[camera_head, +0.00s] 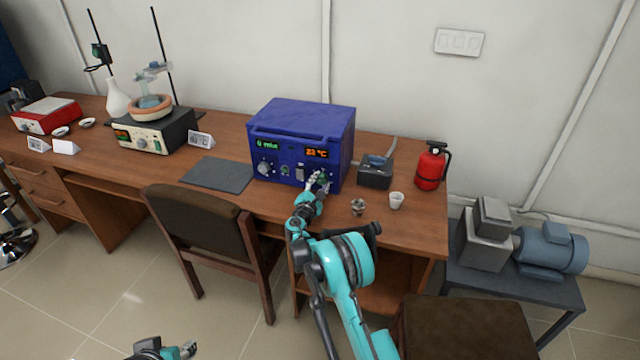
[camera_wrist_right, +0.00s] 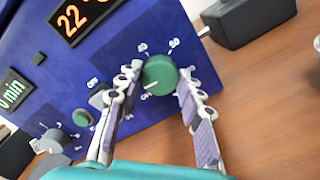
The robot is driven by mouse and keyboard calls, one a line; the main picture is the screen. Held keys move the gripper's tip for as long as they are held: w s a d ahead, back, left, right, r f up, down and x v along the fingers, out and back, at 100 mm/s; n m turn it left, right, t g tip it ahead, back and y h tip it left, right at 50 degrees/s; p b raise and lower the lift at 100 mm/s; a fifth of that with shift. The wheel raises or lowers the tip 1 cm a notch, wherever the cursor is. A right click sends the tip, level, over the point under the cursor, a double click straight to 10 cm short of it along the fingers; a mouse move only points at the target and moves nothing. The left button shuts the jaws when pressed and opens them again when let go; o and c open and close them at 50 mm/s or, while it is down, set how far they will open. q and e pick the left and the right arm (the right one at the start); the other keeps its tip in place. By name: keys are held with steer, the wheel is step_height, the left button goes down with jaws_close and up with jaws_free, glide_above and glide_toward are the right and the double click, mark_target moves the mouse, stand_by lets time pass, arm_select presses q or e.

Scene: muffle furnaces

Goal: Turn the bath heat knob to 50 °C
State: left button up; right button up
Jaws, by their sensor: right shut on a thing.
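The bath is a blue box (camera_head: 290,125) on the wooden desk, with a green display at left and an orange temperature display (camera_head: 316,153) at right. In the wrist view the orange display (camera_wrist_right: 82,18) reads about 22. The bath heat knob is a round green dial (camera_wrist_right: 161,76) low on the front panel, with a pale mark toward its lower left; the numbers around it are too small to read surely. My right gripper (camera_wrist_right: 160,71) is shut on the knob, one finger on each side. In the head view, my right gripper (camera_head: 317,184) partly hides the knob. My left gripper (camera_head: 186,350) shows partly at the bottom edge.
A grey knob (camera_wrist_right: 52,141) and a small green button (camera_wrist_right: 82,118) sit left on the panel. A dark box-shaped device (camera_head: 375,172), two small cups, and a red extinguisher (camera_head: 431,167) stand right of the bath. A chair (camera_head: 195,220) stands before the desk.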

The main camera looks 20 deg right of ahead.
steer(key=o, duration=1.2)
steer(key=shift+c, duration=0.2)
steer(key=v, duration=1.2)
